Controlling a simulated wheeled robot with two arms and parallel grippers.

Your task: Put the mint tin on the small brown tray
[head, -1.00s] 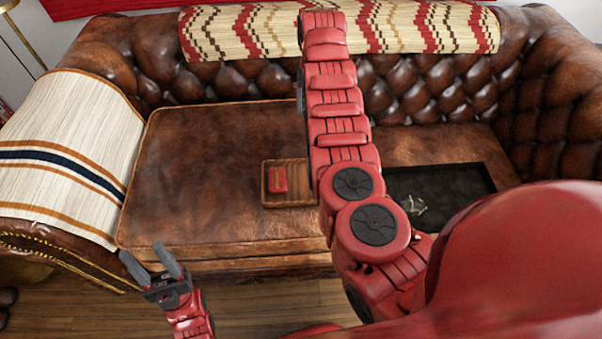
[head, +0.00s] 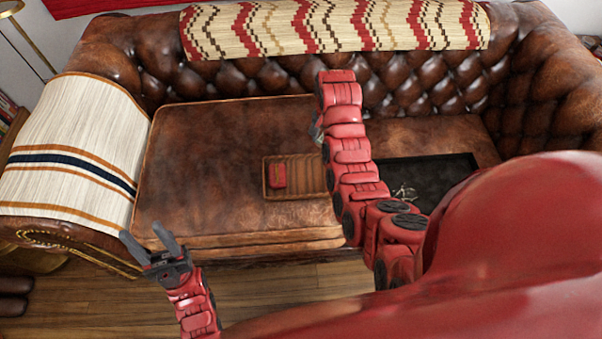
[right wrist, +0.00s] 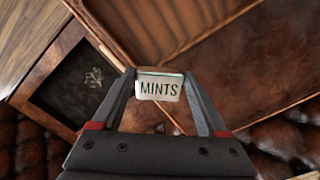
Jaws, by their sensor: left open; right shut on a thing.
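The mint tin (right wrist: 158,87) is a small pale tin marked "MINTS". In the right wrist view, my right gripper (right wrist: 158,76) is shut on it, one finger at each side. In the head view my right arm hides the tin and most of that gripper. The small brown tray (head: 308,192) lies on the sofa seat, left of my right forearm, which covers its right edge. In the right wrist view, brown wood, apparently this tray (right wrist: 150,20), lies beyond the tin. The gap between them is unclear. My left gripper (head: 141,237) is open and empty before the sofa's front.
A small red object (head: 277,175) sits in the left part of the brown tray. A black tray (head: 440,175) with a small pale item in it lies right of my right arm. A striped blanket (head: 70,155) covers the left armrest. The seat (head: 210,160) left of the tray is clear.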

